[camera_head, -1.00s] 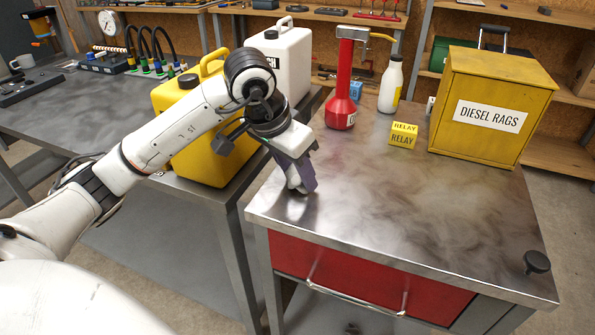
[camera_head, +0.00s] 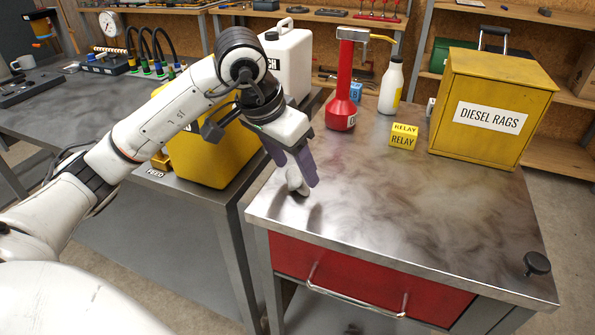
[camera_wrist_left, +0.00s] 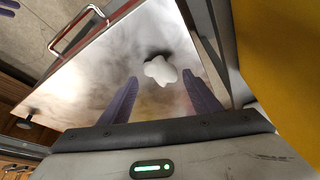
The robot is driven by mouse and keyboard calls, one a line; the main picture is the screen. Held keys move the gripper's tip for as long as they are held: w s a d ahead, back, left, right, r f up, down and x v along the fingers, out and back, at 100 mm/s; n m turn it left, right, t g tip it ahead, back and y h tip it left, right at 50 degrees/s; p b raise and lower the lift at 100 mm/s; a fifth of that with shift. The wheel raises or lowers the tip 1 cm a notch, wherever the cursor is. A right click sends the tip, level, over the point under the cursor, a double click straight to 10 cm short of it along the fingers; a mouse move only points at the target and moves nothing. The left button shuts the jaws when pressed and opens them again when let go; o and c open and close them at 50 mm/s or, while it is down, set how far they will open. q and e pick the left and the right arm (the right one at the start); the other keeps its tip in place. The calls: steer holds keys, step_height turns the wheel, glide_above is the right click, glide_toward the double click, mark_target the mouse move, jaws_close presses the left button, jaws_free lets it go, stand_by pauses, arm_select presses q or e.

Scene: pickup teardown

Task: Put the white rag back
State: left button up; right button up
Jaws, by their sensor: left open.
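The white rag (camera_head: 297,183) is a small crumpled lump at the near left corner of the metal-topped bench (camera_head: 400,215). It also shows in the left wrist view (camera_wrist_left: 160,71), just past the fingertips and between their lines. My left gripper (camera_head: 296,168) points down over the rag with its purple fingers apart, one on each side. The fingers do not close on the rag. I cannot tell whether the rag fully rests on the bench top.
A yellow box labelled DIESEL RAGS (camera_head: 491,118) stands at the back right. A black knob (camera_head: 537,263) is at the front right. The bench middle is clear.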

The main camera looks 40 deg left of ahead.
arm_select(q)
steer(key=v, duration=0.8)
steer(key=shift+s+r, duration=0.15)
steer(key=shift+r, duration=0.25)
